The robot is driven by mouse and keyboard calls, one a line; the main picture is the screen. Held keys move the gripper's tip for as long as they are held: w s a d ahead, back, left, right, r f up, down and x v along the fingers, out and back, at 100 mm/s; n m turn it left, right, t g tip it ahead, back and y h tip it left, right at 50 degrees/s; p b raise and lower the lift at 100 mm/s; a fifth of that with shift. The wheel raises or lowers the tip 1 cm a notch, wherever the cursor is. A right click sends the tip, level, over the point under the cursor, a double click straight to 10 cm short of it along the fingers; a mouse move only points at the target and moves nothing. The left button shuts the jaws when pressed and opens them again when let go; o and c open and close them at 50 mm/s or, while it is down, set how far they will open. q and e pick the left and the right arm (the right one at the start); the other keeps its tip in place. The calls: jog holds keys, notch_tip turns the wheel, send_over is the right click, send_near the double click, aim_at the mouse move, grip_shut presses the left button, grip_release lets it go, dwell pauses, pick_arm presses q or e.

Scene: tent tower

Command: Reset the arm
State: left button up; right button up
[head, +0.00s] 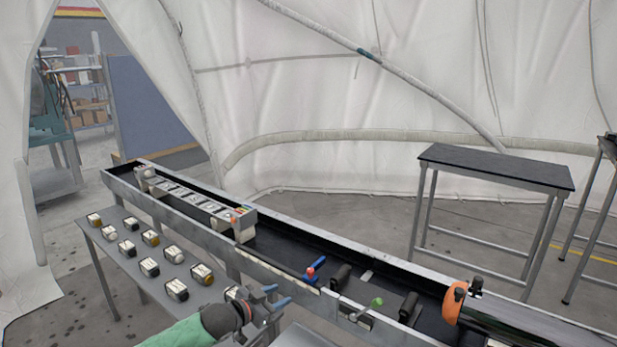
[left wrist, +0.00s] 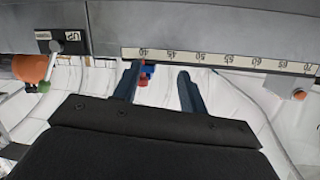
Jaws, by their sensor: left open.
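My left gripper (head: 275,301) is at the lower middle of the head view, by the near side of the long grey trough (head: 270,272). Its arm, with a green sleeve, comes in from the bottom left. In the left wrist view its two dark fingers (left wrist: 158,84) stand apart with nothing held between them. The trough's wall with a number scale (left wrist: 215,60) shows beyond the fingers. A small red and blue piece (left wrist: 145,74) shows behind the left finger there. My right gripper is not in view.
Several small labelled blocks (head: 150,268) stand on a narrow grey table at left. The trough holds a long labelled rack (head: 190,200), a red and blue piece (head: 314,268), and an orange part (head: 455,302). A green-knobbed lever (head: 376,302) stands on its near edge. A black-topped table (head: 495,167) stands behind.

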pick_arm(q)
jog(key=a+r+y, duration=0.3)
jog(key=a+y, duration=0.2)
jog(key=y, duration=0.1)
jog(key=s+a+f+n+g+y, duration=0.1)
jog(key=s+f+n+y, duration=0.15)
jog(key=s, duration=0.35)
jog(key=s+f+n+g, duration=0.2)
jog(key=s+f, duration=0.6)
jog(key=s, duration=0.5)
jog(key=s+f+n+g, duration=0.2)
jog(key=s+f+g, duration=0.2)
jog(key=s+f, duration=0.5)
jog(key=s+f+n+g, duration=0.2)
jog(key=s+f, duration=0.7)
jog(key=s, duration=0.9)
jog(key=shift+s+a+f+g, duration=0.15)
jog(key=shift+s+f+g, duration=0.05)
jog(key=shift+s+g, duration=0.2)
jog(key=shift+y, duration=0.25)
jog(key=shift+c, duration=0.2)
